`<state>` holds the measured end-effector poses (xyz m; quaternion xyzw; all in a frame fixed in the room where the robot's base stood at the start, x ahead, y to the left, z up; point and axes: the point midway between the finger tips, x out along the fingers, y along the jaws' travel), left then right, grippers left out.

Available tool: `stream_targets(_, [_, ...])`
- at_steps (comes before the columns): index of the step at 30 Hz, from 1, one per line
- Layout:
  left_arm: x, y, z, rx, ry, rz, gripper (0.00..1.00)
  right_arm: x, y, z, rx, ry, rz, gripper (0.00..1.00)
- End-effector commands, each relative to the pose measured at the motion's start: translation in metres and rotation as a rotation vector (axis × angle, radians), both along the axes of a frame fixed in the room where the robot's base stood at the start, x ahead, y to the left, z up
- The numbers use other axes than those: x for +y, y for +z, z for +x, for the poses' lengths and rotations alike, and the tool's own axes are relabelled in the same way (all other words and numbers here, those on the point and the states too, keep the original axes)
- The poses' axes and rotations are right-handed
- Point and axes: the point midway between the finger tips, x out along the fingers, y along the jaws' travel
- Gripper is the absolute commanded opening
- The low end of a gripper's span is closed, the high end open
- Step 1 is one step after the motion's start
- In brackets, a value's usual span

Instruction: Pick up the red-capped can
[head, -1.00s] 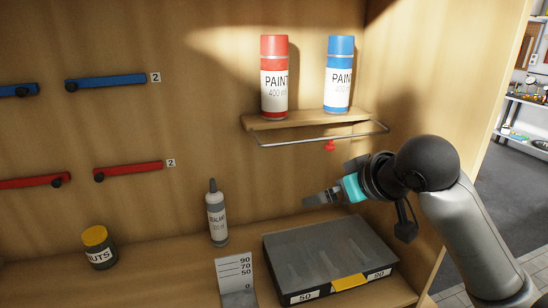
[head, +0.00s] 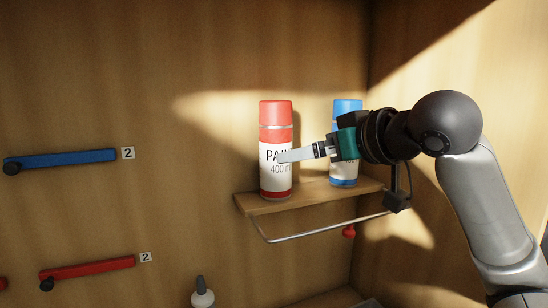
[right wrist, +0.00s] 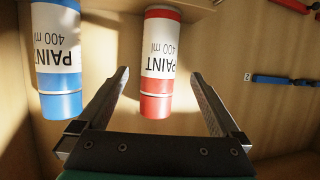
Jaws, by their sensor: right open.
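The red-capped can (head: 275,150), white-labelled "PAINT 400 ml", stands upright on a small wooden shelf (head: 262,206). My right gripper (head: 285,156) reaches in from the right at the height of its label, and a finger overlaps the can in the head view. In the right wrist view the red-capped can (right wrist: 160,65) appears upside down, ahead of and between the two spread fingers of the right gripper (right wrist: 158,80). The jaws are open and empty. My left gripper is out of view.
A blue-capped paint can (head: 346,106) stands right of the red one, partly hidden by my right arm; it also shows in the right wrist view (right wrist: 58,60). A metal rail (head: 310,231) runs along the shelf front. Blue (head: 70,158) and red (head: 90,268) bars are on the back wall.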

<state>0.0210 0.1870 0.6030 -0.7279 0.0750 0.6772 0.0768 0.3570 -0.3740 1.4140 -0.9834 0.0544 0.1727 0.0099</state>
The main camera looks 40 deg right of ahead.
Motion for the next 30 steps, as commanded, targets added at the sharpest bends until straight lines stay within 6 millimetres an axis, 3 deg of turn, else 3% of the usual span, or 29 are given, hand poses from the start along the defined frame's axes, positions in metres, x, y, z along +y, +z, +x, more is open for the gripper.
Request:
stream_targets(9, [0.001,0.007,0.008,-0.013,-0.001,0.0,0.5,-0.005,-0.017,0.046,0.004,-0.001,0.0,1.0])
stream_targets(15, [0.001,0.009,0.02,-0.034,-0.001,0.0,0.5,-0.007,-0.02,0.055,0.002,-0.001,-0.001,1.0])
stream_targets(30, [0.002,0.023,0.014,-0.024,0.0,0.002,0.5,-0.012,-0.034,0.1,0.002,-0.001,-0.001,1.0])
